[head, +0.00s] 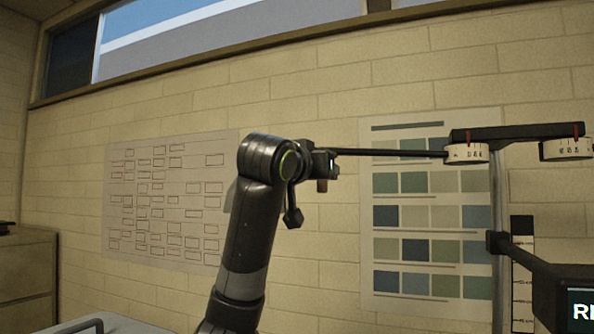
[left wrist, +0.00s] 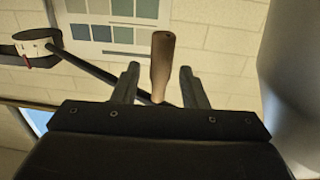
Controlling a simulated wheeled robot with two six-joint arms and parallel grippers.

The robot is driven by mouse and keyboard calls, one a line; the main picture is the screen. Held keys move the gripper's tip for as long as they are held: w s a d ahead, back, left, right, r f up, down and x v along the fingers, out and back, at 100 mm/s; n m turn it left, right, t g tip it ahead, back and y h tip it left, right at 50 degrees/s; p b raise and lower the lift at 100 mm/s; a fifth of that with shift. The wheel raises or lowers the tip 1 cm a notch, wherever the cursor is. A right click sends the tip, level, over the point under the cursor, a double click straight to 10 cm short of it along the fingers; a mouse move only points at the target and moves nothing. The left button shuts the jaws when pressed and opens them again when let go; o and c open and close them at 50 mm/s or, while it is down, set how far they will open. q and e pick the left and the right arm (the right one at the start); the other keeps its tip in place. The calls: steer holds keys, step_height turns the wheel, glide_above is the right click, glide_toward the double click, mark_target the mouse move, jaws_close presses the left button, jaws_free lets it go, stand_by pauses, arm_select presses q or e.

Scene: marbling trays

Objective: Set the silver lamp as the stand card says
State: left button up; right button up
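A brown handle (left wrist: 162,62) stands between the two fingers of my left gripper (left wrist: 158,84) in the left wrist view. The fingers are apart, with a gap on each side of the handle. In the head view my left gripper (head: 328,162) is at the left end of a thin black rod (head: 390,153), and the handle (head: 322,186) shows just below it. The rod runs right to a white marked dial (head: 467,153); this dial also shows in the left wrist view (left wrist: 32,46). I cannot make out a silver lamp head or a stand card. My right gripper is out of view.
A black bar (head: 515,133) joins the first dial to a second dial (head: 567,149). A grey post (head: 497,200) stands below the bar. A dark screen (head: 580,312) is at the lower right. A smooth grey curved surface (left wrist: 300,60) fills the wrist view's right edge.

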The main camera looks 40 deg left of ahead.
arm_select(q)
steer(key=s+d+b, duration=0.3)
steer(key=s+b, duration=1.2)
steer(key=b, duration=0.4)
steer(key=shift+s, duration=0.35)
steer(key=shift+a, duration=0.1)
